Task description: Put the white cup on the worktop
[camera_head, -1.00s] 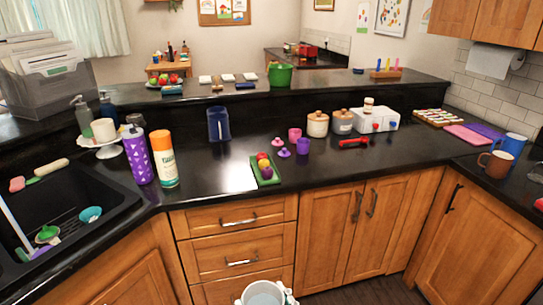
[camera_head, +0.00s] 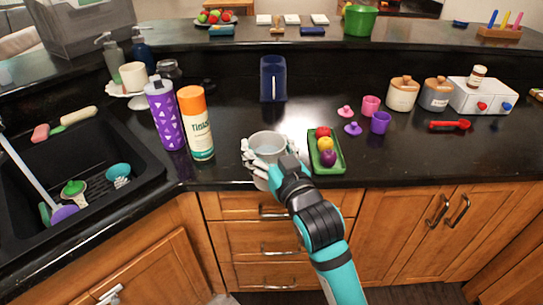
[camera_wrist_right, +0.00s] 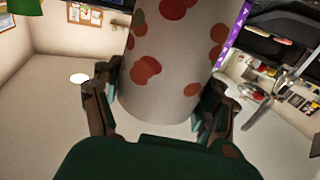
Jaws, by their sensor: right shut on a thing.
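My right gripper (camera_head: 262,160) is shut on a white cup (camera_head: 267,142), whose open top faces up in the head view. In the right wrist view the cup (camera_wrist_right: 165,75) has red spots and sits between the two fingers (camera_wrist_right: 158,105). In the head view it overlaps the front edge of the black worktop (camera_head: 235,125), left of the green tray; its height above the worktop is unclear. The fingers hide part of its side. Another plain pale cup (camera_head: 133,76) stands on a small white stand at the left. My left gripper is not in view.
A green tray (camera_head: 341,166) with toy fruit lies just right of the held cup. An orange-capped can (camera_head: 199,130) and a purple bottle (camera_head: 164,118) stand to its left. The sink (camera_head: 60,165) is further left. A dark blue container (camera_head: 272,80) stands behind; worktop between is bare.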

